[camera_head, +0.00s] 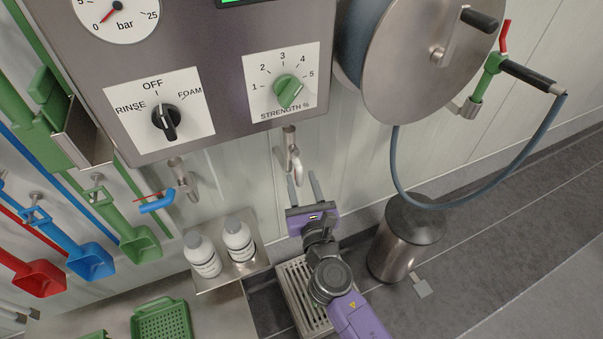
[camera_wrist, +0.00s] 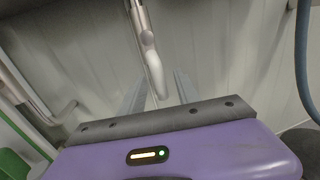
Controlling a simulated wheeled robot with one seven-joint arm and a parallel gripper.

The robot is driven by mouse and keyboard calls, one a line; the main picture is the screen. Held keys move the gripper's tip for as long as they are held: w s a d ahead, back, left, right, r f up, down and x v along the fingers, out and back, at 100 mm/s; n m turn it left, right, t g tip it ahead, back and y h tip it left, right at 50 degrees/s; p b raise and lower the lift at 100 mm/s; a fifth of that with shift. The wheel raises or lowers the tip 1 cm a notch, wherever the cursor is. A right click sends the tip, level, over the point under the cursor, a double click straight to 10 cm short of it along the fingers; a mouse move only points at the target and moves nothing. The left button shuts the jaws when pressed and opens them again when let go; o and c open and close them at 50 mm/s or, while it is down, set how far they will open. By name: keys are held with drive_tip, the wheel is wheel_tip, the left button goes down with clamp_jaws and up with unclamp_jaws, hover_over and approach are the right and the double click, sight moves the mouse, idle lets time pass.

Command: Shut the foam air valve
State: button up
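A pipe fitting with a blue lever (camera_head: 157,203) and a thin red strip beside it sticks out below the steel panel. A bare metal pipe with a curved, hooked end (camera_head: 292,158) hangs to its right; no label shows on either, so I cannot tell which is the foam air valve. My gripper (camera_head: 303,180) is open and empty, just below the hooked pipe. In the wrist view the hooked pipe (camera_wrist: 152,65) comes down between the two fingers (camera_wrist: 159,78) of my gripper; I see no clear contact. The blue lever is out of the wrist view.
The panel (camera_head: 225,75) carries a RINSE/OFF/FOAM knob (camera_head: 165,122) and a green strength knob (camera_head: 288,90). Two white bottles (camera_head: 220,246) stand on a shelf at lower left. A hose reel (camera_head: 420,60) with a hanging hose (camera_head: 400,170) and a steel bin (camera_head: 405,240) are at right.

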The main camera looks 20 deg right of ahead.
drive_tip(key=shift+w+d, duration=0.2)
drive_tip(key=shift+w, duration=0.95)
clamp_jaws()
idle(0.6)
